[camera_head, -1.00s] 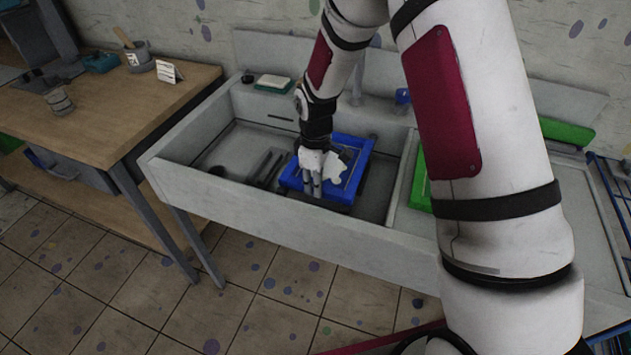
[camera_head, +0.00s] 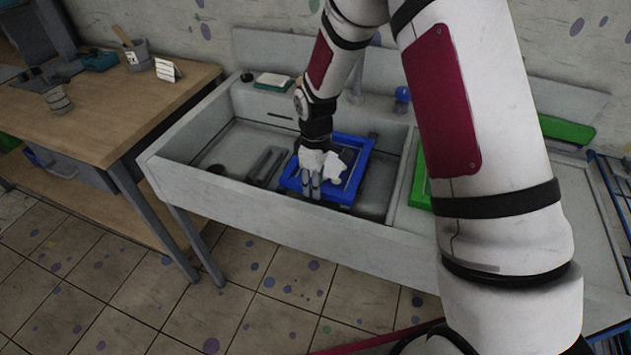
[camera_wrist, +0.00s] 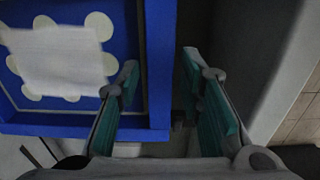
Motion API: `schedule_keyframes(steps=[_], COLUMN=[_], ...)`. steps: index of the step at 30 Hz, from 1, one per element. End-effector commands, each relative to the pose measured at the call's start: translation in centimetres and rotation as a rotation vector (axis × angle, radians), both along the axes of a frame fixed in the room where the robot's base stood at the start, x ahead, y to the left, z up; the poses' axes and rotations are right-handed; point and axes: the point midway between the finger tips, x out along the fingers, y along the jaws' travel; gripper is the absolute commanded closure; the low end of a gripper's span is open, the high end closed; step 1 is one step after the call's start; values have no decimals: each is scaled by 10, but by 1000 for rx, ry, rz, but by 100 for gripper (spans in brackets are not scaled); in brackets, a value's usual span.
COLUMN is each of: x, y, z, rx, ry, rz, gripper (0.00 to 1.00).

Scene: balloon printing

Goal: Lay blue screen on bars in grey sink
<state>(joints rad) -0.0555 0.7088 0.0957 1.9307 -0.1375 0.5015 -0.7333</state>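My gripper (camera_head: 312,192) points down at the screen's near side. In the wrist view the blue screen (camera_wrist: 158,60) has one side bar between the fingers of my gripper (camera_wrist: 159,68), with gaps beside it. The fingers are apart and look open.
A green frame (camera_head: 420,185) stands in the right part of the sink, partly behind my arm. A green-white block (camera_head: 273,82) and a blue knob (camera_head: 402,94) are on the back ledge. A wooden table (camera_head: 110,120) stands left.

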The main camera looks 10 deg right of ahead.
Motion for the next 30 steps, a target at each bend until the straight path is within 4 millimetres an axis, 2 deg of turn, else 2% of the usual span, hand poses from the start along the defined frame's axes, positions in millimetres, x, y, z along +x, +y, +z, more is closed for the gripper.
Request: schedule_keyframes(steps=[10, 14, 24, 30], x=[0, 0, 1, 0], y=[0, 0, 0, 1], z=[1, 12, 78, 108], rx=[0, 1, 0, 0], ry=[1, -1, -5, -1], rz=[0, 0, -1, 0], gripper=[56, 56, 56, 56])
